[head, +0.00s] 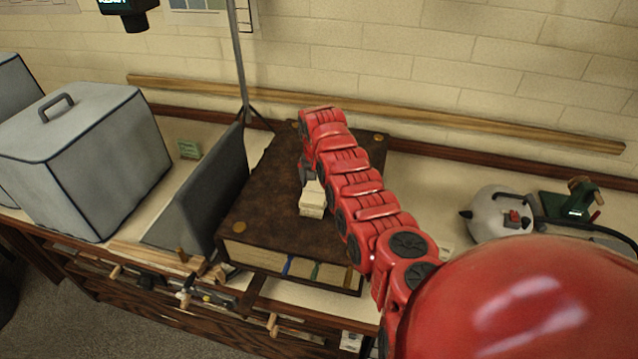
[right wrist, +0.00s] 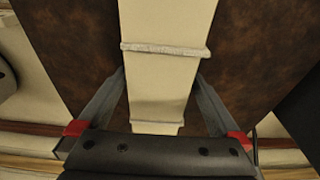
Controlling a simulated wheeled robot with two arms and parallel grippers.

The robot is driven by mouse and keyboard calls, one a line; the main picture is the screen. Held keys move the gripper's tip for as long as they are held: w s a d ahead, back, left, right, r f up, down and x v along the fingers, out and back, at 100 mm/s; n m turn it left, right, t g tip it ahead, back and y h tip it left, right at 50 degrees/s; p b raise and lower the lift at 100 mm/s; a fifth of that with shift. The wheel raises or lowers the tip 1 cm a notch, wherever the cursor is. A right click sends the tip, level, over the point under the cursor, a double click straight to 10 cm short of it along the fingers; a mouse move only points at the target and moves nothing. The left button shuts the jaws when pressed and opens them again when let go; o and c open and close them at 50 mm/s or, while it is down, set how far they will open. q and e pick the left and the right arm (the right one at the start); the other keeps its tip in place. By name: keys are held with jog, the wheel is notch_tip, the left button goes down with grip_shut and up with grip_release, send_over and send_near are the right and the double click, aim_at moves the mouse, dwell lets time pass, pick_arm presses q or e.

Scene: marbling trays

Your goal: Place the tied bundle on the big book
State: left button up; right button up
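The tied bundle (head: 313,200) is a pale cream block, seen over the brown cover of the big book (head: 262,190). In the right wrist view the bundle (right wrist: 165,80) runs lengthwise between the fingers, with light bands tied across it. My right gripper (head: 308,175) reaches down to the bundle over the book. In the right wrist view its fingertips (right wrist: 160,78) meet the bundle's two sides. The brown cover (right wrist: 75,40) shows on both sides of the bundle. I cannot tell whether the bundle touches the cover. My left gripper is out of view.
A dark grey upright panel (head: 205,190) stands along the book's left side, with a grey covered box (head: 85,160) further left. A thin stand (head: 240,70) rises behind the book. A grey-white rounded device (head: 495,213) and a green tool (head: 570,205) stand at right.

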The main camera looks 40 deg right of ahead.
aim_at(318, 182)
jog(key=shift+r, duration=0.2)
jog(key=r+b, duration=0.1)
jog(key=r, duration=0.1)
jog(key=r+b, duration=0.1)
jog(key=r, duration=0.2)
jog(key=a+r+b, duration=0.1)
jog(key=r, duration=0.2)
jog(key=shift+s+r+b, duration=0.15)
jog(key=shift+s+b, duration=0.2)
jog(key=shift+s+r+p, duration=0.1)
jog(key=shift+r+p, duration=0.2)
jog(key=shift+r, duration=0.55)
jog(key=shift+s+a+r, duration=0.15)
jog(key=shift+a+r, duration=0.1)
jog(key=shift+r, duration=0.6)
